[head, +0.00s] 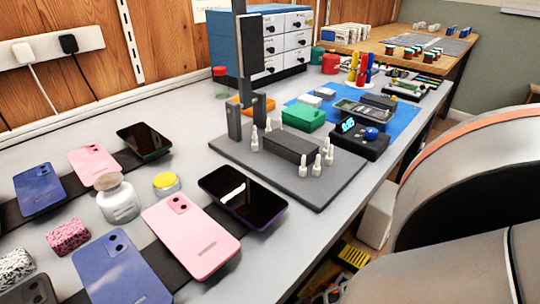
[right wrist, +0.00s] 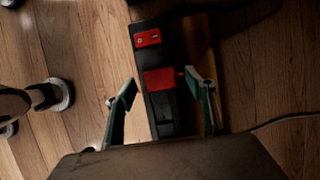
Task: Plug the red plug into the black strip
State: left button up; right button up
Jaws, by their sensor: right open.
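In the right wrist view a black strip (right wrist: 163,110) lies over a wooden floor, with a red rocker switch (right wrist: 147,38) towards its far end. A red plug (right wrist: 158,79) with a small red stub on its right side is on or just over the strip; I cannot tell how deep it sits. My right gripper (right wrist: 164,88) is open, with one finger to the left of the plug and strip and the other to the right. Neither finger clearly grips the plug. My left gripper is in neither view.
Castor-like feet (right wrist: 62,95) stand at left. In the head view a bench (head: 300,220) carries phones, a dark fixture plate and a blue mat. A white wall strip (head: 50,48) holds a white and a black plug.

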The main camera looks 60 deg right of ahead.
jog(key=v, duration=0.6)
jog(key=shift+s+d+r, duration=0.25)
jog(key=shift+s+r, duration=0.05)
jog(key=shift+r, duration=0.05)
